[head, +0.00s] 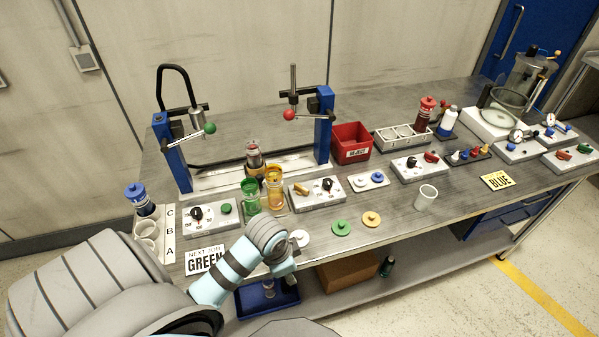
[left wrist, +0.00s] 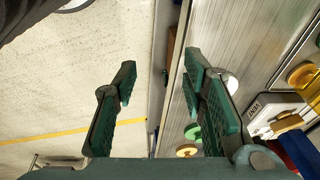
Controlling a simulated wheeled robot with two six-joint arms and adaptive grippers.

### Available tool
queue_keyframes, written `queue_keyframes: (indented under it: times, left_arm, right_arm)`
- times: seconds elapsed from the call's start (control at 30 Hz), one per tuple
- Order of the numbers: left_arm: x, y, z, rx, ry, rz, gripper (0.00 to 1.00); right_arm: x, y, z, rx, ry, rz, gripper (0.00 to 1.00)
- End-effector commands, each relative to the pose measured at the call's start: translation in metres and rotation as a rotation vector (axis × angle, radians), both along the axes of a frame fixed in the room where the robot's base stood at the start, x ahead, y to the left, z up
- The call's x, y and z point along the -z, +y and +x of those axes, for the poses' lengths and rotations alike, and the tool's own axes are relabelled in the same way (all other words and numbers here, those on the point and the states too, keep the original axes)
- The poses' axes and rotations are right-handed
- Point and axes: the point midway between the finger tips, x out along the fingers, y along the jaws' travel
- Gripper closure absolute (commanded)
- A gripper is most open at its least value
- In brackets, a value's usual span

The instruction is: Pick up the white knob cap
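The white knob cap (head: 300,238) lies on the bench near its front edge, just beyond my left gripper (head: 284,267). In the left wrist view a white round piece (left wrist: 233,85), which looks like this cap, is partly hidden behind the right-hand finger. My left gripper also shows there (left wrist: 162,80), with its two fingers spread wide and nothing between them. The gap between them lies over the bench's front edge and the floor. In the head view its fingers are mostly hidden by my wrist. My right gripper is not in view.
A green cap (head: 341,228) and an orange cap (head: 371,219) lie to the right of the white one. A dial box (head: 316,192) stands behind. A "GREEN" card (head: 204,261) is to the left. A clear cup (head: 426,195) stands farther right.

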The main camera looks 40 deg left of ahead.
Motion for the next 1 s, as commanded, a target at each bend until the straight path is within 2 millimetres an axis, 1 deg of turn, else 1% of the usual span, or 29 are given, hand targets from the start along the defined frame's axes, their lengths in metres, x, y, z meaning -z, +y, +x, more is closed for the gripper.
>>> queue_keyframes:
  times: [0.03, 0.07, 0.1, 0.17, 0.2, 0.33, 0.4, 0.43, 0.47, 0.53, 0.57, 0.7, 0.77, 0.87, 0.97, 1.0]
  left_arm:
    - [-0.011, 0.010, 0.019, 0.064, 0.017, 0.009, 0.62]
    - [-0.016, 0.016, 0.029, 0.108, 0.031, 0.011, 0.62]
    - [-0.025, 0.024, 0.042, 0.163, 0.047, 0.013, 0.62]
    - [-0.042, 0.036, 0.059, 0.243, 0.067, 0.010, 0.62]
    - [-0.054, 0.043, 0.069, 0.292, 0.079, 0.007, 0.62]
    - [-0.094, 0.064, 0.094, 0.423, 0.100, -0.014, 0.62]
    - [-0.107, 0.070, 0.101, 0.470, 0.105, -0.026, 0.62]
    - [-0.109, 0.072, 0.102, 0.484, 0.106, -0.030, 0.62]
    - [-0.108, 0.072, 0.103, 0.492, 0.107, -0.032, 0.62]
    - [-0.095, 0.071, 0.104, 0.500, 0.111, -0.035, 0.62]
    - [-0.087, 0.070, 0.104, 0.500, 0.111, -0.036, 0.62]
    - [-0.046, 0.066, 0.107, 0.498, 0.111, -0.033, 0.62]
    - [-0.032, 0.065, 0.108, 0.497, 0.111, -0.033, 0.62]
    - [-0.020, 0.063, 0.109, 0.495, 0.112, -0.032, 0.62]
    - [-0.009, 0.059, 0.110, 0.495, 0.113, -0.034, 0.62]
    - [-0.002, 0.056, 0.110, 0.495, 0.113, -0.034, 0.62]
  right_arm:
    - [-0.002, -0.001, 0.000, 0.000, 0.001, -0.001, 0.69]
    - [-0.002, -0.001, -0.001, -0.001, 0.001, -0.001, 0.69]
    - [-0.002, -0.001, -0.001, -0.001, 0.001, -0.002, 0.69]
    - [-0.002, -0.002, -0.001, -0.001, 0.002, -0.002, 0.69]
    - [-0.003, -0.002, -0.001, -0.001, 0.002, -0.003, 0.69]
    - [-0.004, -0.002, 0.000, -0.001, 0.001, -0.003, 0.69]
    - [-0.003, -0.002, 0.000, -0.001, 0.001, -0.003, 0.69]
    - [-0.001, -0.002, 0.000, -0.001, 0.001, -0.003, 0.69]
    - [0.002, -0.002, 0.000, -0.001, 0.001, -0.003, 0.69]
    - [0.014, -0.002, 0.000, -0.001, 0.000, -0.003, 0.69]
    - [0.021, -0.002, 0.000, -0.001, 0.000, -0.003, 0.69]
    - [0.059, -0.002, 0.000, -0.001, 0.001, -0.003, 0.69]
    - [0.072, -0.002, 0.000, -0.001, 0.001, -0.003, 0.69]
    - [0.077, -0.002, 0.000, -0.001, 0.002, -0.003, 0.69]
    - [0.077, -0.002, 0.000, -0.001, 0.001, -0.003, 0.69]
    - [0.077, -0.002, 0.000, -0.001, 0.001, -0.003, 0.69]
